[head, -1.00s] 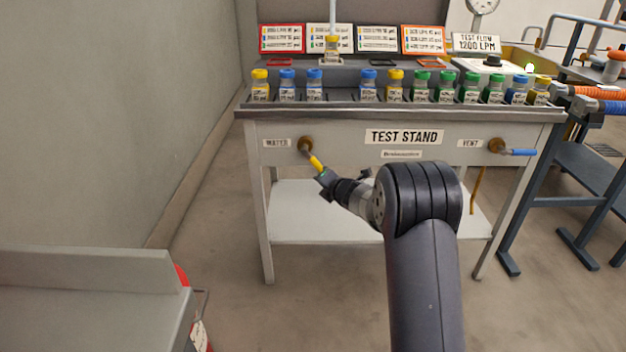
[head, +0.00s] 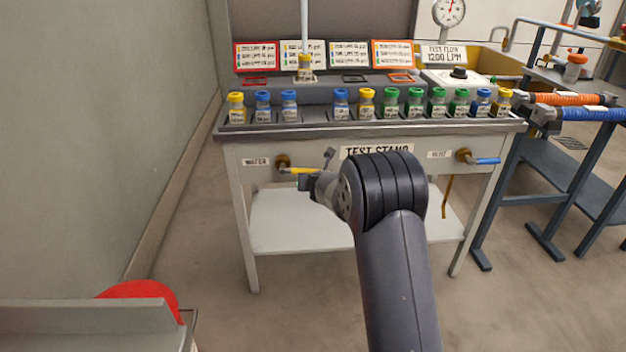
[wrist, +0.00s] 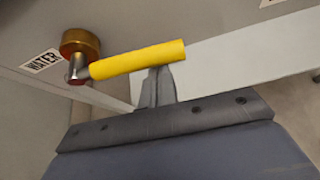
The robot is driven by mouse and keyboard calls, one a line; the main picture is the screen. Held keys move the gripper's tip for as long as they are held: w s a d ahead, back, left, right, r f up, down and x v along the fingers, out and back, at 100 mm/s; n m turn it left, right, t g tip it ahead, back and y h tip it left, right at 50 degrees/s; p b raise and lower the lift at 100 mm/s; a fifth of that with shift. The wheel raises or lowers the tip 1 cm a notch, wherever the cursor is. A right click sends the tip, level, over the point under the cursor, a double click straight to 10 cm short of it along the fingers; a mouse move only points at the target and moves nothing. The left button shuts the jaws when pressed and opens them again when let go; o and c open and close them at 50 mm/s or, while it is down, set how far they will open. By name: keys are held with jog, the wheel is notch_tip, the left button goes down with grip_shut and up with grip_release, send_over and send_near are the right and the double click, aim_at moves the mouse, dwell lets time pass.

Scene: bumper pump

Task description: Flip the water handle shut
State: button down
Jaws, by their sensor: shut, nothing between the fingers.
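The water handle (head: 302,170) is a yellow lever on a brass valve at the left of the test stand's front, beside the WATER label. In the head view it points right, nearly level. In the wrist view the yellow lever (wrist: 138,60) runs right from the brass valve (wrist: 80,43). My gripper (wrist: 158,82) is shut and empty, its fingertips just under the lever's middle, touching it or very close. In the head view my gripper (head: 308,183) is partly hidden by my arm.
The test stand (head: 340,132) carries several bottles with coloured caps along its top. A blue vent handle (head: 486,161) sits at the right of its front. A blue-grey frame with orange and blue hoses (head: 580,105) stands to the right. Open floor lies in front.

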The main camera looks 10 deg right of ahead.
jog(key=shift+r+n+h+p, duration=0.4)
jog(key=shift+r+p, duration=0.15)
jog(key=shift+r, duration=0.1)
notch_tip(320, 180, down, 4)
jog(key=b, duration=0.4)
jog(key=v, duration=1)
jog(key=shift+s+b, duration=0.3)
jog(key=shift+s, duration=0.05)
jog(key=shift+w+d, duration=0.1)
